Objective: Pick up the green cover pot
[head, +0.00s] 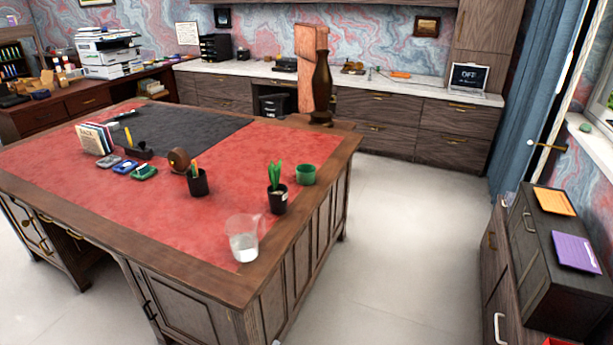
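The green cover pot (306,175) is a small, round, green pot. It stands upright on the red leather top of the desk (191,265), near the desk's right edge. A black pot with a green plant (277,200) stands just in front of it and to its left, with a small gap between them. Neither of my grippers shows in the head view.
A clear jug (243,246) stands near the desk's front right corner. Open floor (410,250) lies between the desk and the dark cabinet (562,275) on the right.

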